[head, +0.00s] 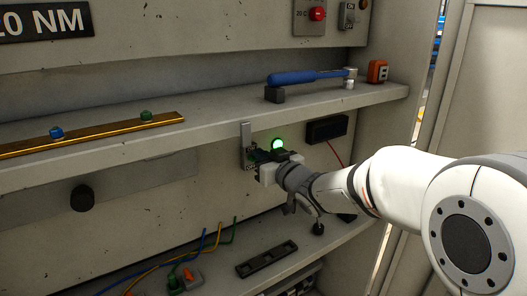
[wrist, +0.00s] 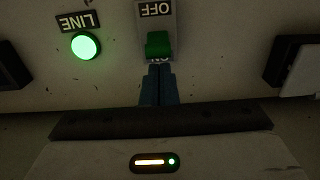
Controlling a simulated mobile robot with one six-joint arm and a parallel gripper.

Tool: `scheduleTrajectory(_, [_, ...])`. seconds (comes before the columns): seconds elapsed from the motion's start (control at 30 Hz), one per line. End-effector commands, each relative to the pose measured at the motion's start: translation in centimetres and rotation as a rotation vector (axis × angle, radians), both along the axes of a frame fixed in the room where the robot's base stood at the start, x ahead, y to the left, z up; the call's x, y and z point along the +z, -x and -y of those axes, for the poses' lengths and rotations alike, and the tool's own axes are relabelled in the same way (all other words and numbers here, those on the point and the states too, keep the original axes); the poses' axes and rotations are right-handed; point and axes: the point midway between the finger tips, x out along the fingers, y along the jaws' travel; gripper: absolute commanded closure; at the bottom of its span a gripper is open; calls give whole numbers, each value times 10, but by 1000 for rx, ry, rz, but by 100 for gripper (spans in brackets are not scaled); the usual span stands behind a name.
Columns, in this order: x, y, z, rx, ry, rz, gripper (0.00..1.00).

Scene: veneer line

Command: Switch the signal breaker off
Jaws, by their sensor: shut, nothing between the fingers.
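A breaker with a green lever (wrist: 157,44) shows in the wrist view on a grey plate (wrist: 146,28) with an upside-down OFF label. A second label on the plate is mostly hidden by the lever and my fingers. My gripper (wrist: 160,70) is shut and empty, its fingertips right at the lever's lower edge in the picture; I cannot tell whether they touch. In the head view my gripper (head: 256,158) is in front of the grey plate (head: 245,138) and hides the lever. A lit green lamp (wrist: 86,46) labelled LINE is beside the breaker; it also shows in the head view (head: 278,144).
A black box (head: 327,129) is right of the lamp. Wires (head: 190,258) and a black slotted strip (head: 267,259) lie on the ledge below.

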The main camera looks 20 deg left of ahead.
Motion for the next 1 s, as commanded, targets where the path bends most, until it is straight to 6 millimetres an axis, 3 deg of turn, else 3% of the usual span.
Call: scheduleTrajectory(1.0, [-7,1,3,-1,-67,57,100])
